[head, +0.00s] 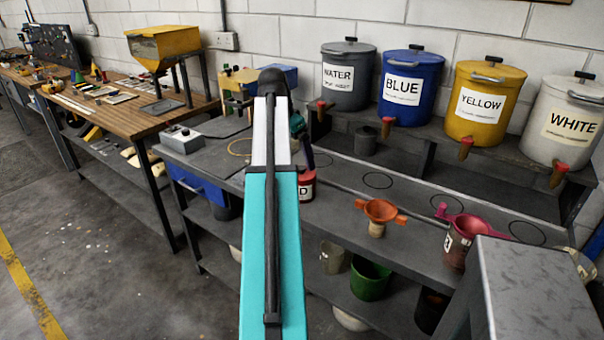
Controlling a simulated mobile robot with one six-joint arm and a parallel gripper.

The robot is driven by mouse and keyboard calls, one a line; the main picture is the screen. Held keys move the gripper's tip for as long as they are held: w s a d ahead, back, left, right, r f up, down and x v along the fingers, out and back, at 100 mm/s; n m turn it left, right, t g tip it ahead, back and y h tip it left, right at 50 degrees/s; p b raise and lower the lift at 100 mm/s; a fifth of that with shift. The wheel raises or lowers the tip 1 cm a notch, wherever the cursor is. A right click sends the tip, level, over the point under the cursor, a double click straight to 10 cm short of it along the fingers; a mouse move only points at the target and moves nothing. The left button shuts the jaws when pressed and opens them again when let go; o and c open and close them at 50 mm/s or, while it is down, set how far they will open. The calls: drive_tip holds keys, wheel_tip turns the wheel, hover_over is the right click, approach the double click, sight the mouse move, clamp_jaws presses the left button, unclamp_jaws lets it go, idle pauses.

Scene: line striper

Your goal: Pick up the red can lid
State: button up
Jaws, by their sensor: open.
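A small red can (307,187) with a white label ending in "D" stands on the grey bench, just right of my arm. My arm covers its left part. Its top looks dark red, but I cannot tell a separate lid from the can at this size. My teal and white arm rises through the middle of the picture to a dark joint.
Grey, blue (408,88), yellow (484,103) and white (565,122) lidded buckets stand on a raised shelf behind. An orange funnel (380,211) and a pink-red funnel (463,226) are to the right. A grey box (183,139) is left. A grey block (535,285) fills the front right.

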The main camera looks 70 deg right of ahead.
sight(300, 168)
drive_tip(key=shift+s+a+p+x, duration=0.1)
drive_tip(key=shift+p+x, duration=0.2)
drive_tip(key=shift+x, duration=0.55)
drive_tip(key=shift+s+a+p+x, duration=0.15)
drive_tip(key=shift+p+x, duration=0.15)
drive_tip(key=shift+x, duration=1.45)
drive_tip(key=shift+w, duration=0.1)
drive_tip(key=c, duration=1.2)
drive_tip(key=shift+r, duration=0.15)
